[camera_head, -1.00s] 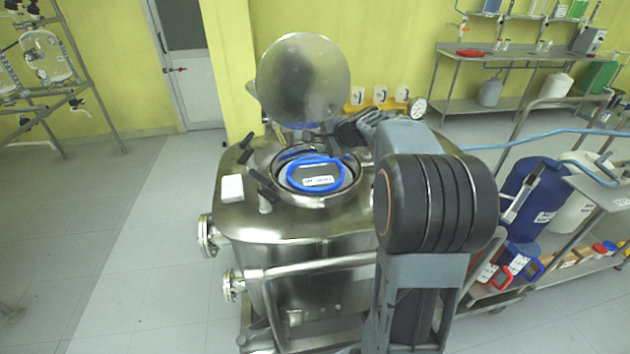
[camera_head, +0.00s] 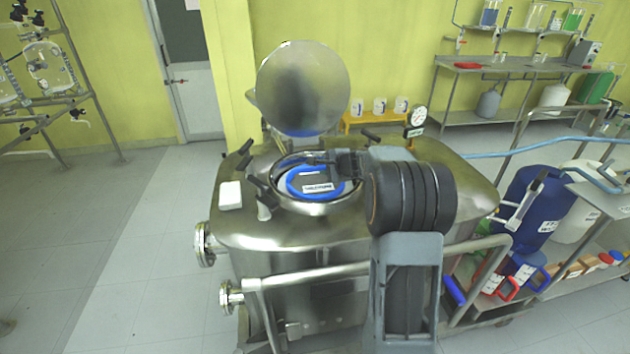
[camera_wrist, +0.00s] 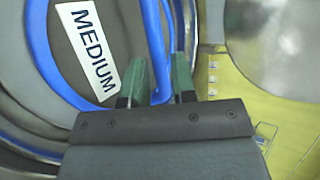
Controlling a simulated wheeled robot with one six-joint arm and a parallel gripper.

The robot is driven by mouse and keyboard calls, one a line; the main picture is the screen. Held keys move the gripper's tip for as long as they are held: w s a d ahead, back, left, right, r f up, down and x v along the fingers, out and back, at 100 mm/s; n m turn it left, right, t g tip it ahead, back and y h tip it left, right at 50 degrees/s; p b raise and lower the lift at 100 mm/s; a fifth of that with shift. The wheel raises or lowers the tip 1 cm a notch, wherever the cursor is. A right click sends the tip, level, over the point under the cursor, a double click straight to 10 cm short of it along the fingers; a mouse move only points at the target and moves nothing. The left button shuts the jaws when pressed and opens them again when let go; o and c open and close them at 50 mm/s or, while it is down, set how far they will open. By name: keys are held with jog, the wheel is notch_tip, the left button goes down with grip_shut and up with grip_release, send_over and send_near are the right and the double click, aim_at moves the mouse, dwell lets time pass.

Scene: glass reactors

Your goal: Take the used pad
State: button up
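A grey pad with a blue looped rim and a white label lies in the round opening on top of the steel tank (camera_head: 280,236). The pad's label (camera_head: 318,188) is too small to read in the head view; in the wrist view the pad (camera_wrist: 88,52) reads "MEDIUM". My gripper (camera_head: 335,160) reaches over the right back of the opening, partly hidden by my arm. In the wrist view my gripper (camera_wrist: 161,62) has its two green fingers apart, with a strip of the blue rim lying between them. Firm contact on both sides is not clear.
The tank's round lid (camera_head: 303,88) stands raised behind the opening. A white block (camera_head: 230,195) and black-handled clamps lie around the opening. A cart with a blue drum (camera_head: 540,205) and other red and blue handled items stands at right. The floor at left is clear.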

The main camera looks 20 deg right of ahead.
aim_at(319, 167)
jog(key=shift+x, duration=2.3)
jog(key=shift+c, duration=0.2)
jog(key=shift+r, duration=0.1)
grip_shut()
